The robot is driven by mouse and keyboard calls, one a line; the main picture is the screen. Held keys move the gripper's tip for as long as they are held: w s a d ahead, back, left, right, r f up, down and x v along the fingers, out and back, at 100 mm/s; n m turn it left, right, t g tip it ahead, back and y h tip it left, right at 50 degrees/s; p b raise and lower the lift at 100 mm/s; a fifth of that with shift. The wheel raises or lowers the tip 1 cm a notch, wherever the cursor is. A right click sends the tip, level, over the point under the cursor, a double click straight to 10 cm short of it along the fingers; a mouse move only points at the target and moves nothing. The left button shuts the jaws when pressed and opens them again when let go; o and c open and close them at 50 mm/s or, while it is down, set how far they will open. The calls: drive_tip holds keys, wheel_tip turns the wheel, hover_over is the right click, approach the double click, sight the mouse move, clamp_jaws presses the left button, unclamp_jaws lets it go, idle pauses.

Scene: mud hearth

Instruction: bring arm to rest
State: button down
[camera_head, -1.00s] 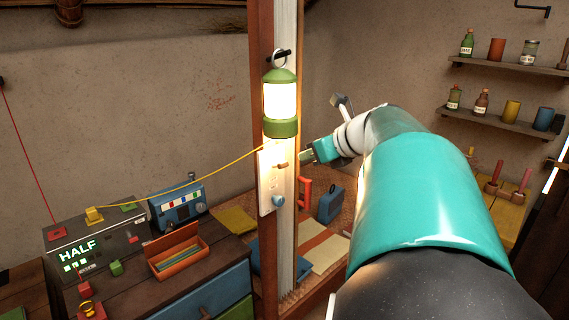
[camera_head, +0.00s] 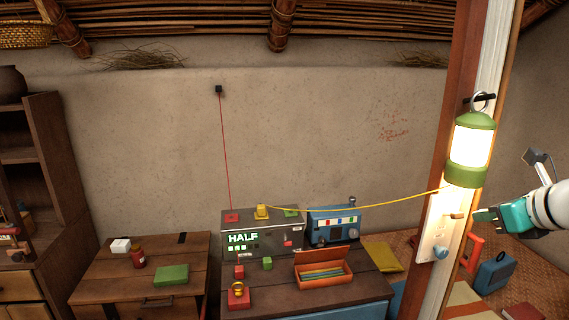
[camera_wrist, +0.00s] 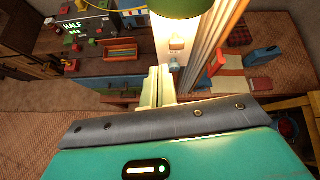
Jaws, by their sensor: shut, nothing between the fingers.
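My gripper (camera_head: 482,215) is at the right of the head view, just right of the white switch plate on the post. Its teal body and pale wrist reach in from the right edge. In the wrist view its pale fingers (camera_wrist: 159,87) are together with nothing between them. The fingers appear close to the plate, but I cannot tell whether they touch it. The lit green lantern (camera_head: 470,148) hangs on the post above and left of the gripper.
A post (camera_head: 455,90) carries the lantern and switch plate (camera_head: 432,235). A yellow cord (camera_head: 350,207) runs from it to a grey box reading HALF (camera_head: 262,240). A blue radio (camera_head: 333,224) and orange box (camera_head: 323,274) share that cabinet. Wooden shelves (camera_head: 45,130) stand left.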

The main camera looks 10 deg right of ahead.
drive_tip(key=s+a+f+n+g+y, duration=0.15)
drive_tip(key=a+f+n, duration=0.25)
drive_tip(key=a+n, duration=0.5)
drive_tip(key=s+a+f+n+g+h, duration=0.1)
drive_tip(key=a+f+n+g, duration=0.15)
drive_tip(key=a+n, duration=0.65)
drive_tip(key=s+a+f+n, duration=0.4)
drive_tip(key=a+n, duration=0.2)
drive_tip(key=n, duration=0.1)
drive_tip(key=s+a+f+n+g+h, duration=0.1)
drive_tip(key=s+a+f+n, duration=0.4)
drive_tip(key=n, duration=0.3)
drive_tip(key=shift+a+f+n, duration=0.2)
drive_tip(key=shift+a+n, duration=0.1)
drive_tip(key=shift+a, duration=0.25)
drive_tip(key=shift+s+h, duration=0.1)
drive_tip(key=shift+h, duration=0.15)
